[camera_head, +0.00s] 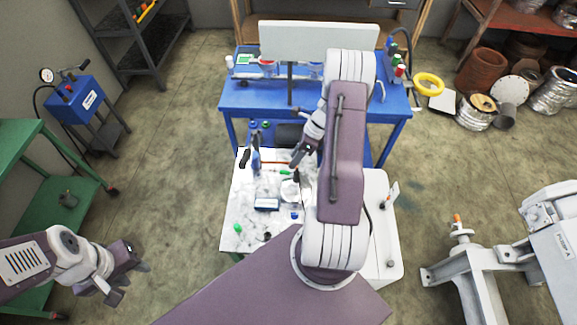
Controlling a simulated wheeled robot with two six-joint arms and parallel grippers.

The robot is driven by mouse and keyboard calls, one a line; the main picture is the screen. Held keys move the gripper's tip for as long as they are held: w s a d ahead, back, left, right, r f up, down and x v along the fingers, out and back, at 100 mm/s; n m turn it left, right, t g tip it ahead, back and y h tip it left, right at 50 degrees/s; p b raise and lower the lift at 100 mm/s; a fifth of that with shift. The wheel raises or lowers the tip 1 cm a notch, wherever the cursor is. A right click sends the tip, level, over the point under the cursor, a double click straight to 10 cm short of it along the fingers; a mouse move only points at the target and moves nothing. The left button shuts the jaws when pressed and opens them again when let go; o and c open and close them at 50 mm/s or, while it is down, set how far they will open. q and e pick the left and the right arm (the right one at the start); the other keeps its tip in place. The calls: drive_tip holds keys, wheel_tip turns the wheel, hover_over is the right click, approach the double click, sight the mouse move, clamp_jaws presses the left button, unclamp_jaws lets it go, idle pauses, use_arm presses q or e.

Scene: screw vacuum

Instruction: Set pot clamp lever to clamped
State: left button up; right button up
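I cannot make out for certain which part is the pot clamp lever. An upright post with an orange tip (457,219) stands on the grey metal machine (484,258) at the right; I cannot tell if it is the lever. My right gripper (299,156) is over the back of the white worktop, beside small items; its fingers are small and dark, and whether they are open is unclear. My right upper arm hides part of the worktop. My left gripper (134,283) hangs over bare floor at lower left, fingers apart and empty.
The white worktop (240,208) holds tools and small parts. Behind it stands a blue table (262,97) with a white panel (318,41). A green bench (22,150) and a blue pump box (84,104) are at the left. Pots and a yellow ring (429,83) lie at back right. Open floor lies on both sides.

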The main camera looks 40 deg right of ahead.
sight(286, 172)
drive_tip(key=x, duration=0.4)
drive_tip(key=p+x, duration=0.1)
drive_tip(key=x, duration=0.1)
drive_tip(key=shift+w+d+f, duration=0.15)
drive_tip(key=shift+w+f, duration=0.1)
drive_tip(key=shift+f, duration=0.05)
drive_tip(key=shift+s, duration=0.1)
drive_tip(key=shift+a, duration=0.25)
drive_tip(key=shift+c, duration=0.7)
drive_tip(key=shift+d, duration=0.1)
clamp_jaws()
drive_tip(key=shift+n, duration=0.6)
drive_tip(key=shift+s+g, duration=0.1)
drive_tip(key=shift+g, duration=0.2)
drive_tip(key=shift+o, duration=0.7)
unclamp_jaws()
drive_tip(key=shift+r, duration=0.1)
